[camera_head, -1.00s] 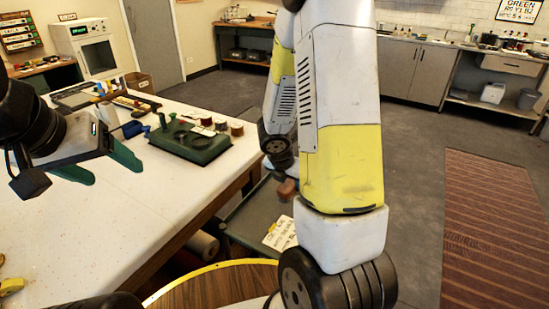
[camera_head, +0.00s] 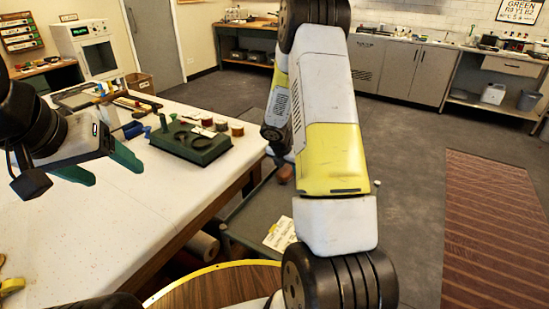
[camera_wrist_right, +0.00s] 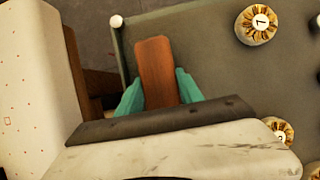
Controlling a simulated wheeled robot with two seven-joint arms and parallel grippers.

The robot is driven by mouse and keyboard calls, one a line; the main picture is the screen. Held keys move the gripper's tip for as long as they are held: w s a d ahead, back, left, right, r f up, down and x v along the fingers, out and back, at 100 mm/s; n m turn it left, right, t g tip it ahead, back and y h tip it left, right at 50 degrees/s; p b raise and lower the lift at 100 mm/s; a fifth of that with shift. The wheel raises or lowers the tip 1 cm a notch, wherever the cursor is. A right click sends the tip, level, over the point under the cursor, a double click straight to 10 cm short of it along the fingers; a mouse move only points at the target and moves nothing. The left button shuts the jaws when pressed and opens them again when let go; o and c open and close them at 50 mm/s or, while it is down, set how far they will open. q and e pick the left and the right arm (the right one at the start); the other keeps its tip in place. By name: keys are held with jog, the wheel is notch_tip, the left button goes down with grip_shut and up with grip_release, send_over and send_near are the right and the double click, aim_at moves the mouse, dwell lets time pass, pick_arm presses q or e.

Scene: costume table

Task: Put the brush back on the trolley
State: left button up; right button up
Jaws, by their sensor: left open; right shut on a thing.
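The brush (camera_wrist_right: 155,70) is a brown wooden block in the right wrist view; its lower part is hidden. My right gripper (camera_wrist_right: 158,92) is shut on it, with a green finger on either side. The grey trolley (camera_wrist_right: 215,60) lies beneath them, and I cannot tell whether the brush touches it. In the head view the brush (camera_head: 286,174) shows as a small brown piece beside my arm, which hides most of my right gripper. The trolley (camera_head: 250,212) stands right of the table. My left gripper (camera_head: 104,164) is open and empty above the white table.
A written card (camera_head: 280,234) lies at the trolley's near end. Numbered round pieces (camera_wrist_right: 257,25) are on the trolley's right side. A round wooden top (camera_head: 215,288) is in front.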

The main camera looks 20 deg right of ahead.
jog(key=o, duration=1.3)
jog(key=s+a+r+m, duration=0.2)
jog(key=s+r+m, duration=0.15)
jog(key=r, duration=0.55)
jog(key=s+a+r+m, duration=0.2)
jog(key=s+a+r, duration=0.15)
jog(key=r, duration=0.55)
jog(key=s+a+r+m+t+y, duration=0.1)
jog(key=s+a+r+m+y, duration=0.1)
jog(key=s+m, duration=0.4)
jog(key=s+a+r+m+t+y, duration=0.1)
jog(key=s+a+r+m+y, duration=0.1)
jog(key=s+a+r+m, duration=0.3)
jog(key=s+a+r+m+t+y, duration=0.1)
jog(key=s+a+r+m+y, duration=0.1)
jog(key=s+r+m, duration=0.4)
jog(key=s+a+m, duration=0.1)
jog(key=s+m, duration=0.2)
jog(key=s, duration=0.2)
jog(key=shift+s+a+r, duration=0.15)
